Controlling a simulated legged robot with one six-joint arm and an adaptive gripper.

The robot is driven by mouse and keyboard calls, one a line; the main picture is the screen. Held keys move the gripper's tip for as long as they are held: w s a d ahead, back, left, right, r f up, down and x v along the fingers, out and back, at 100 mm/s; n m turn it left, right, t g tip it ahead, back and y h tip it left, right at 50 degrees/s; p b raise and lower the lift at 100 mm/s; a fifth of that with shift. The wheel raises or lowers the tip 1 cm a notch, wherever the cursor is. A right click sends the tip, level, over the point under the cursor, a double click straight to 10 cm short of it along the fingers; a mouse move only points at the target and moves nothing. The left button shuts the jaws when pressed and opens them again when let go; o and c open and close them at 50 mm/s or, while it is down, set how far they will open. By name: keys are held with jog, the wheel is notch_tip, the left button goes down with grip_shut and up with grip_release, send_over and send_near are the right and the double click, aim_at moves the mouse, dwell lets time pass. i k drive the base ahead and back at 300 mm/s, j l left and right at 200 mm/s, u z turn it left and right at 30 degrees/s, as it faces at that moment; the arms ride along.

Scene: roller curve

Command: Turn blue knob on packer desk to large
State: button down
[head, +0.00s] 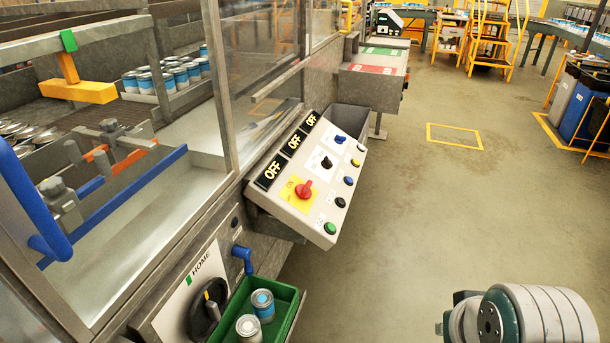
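The packer desk (269,208) is a sloped light-grey control panel at the middle of the head view. The small blue knob (340,139) sits near its upper right end, on a pale label. Its pointer direction and the label's words are too small to read. A black knob (326,162) and a larger red knob (304,190) on a yellow plate lie below it along the panel. Part of my arm shows at the lower right, well apart from the panel. My gripper is not in view.
Yellow (356,162), blue (349,181), black (340,202) and green (330,228) buttons line the panel's right edge, with OFF displays at left. A green bin (288,309) with cans juts out below. Glass guards stand left.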

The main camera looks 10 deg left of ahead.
aim_at(339, 139)
jog(key=i+l, duration=0.15)
jog(key=i, duration=0.35)
jog(key=i+l+u, duration=0.15)
jog(key=i, duration=0.3)
jog(key=i+l, duration=0.15)
jog(key=i, duration=0.35)
jog(key=i+l+u, duration=0.1)
jog(key=i, duration=0.35)
jog(key=i+l, duration=0.35)
jog(key=i+l+u, duration=0.15)
jog(key=i, duration=0.45)
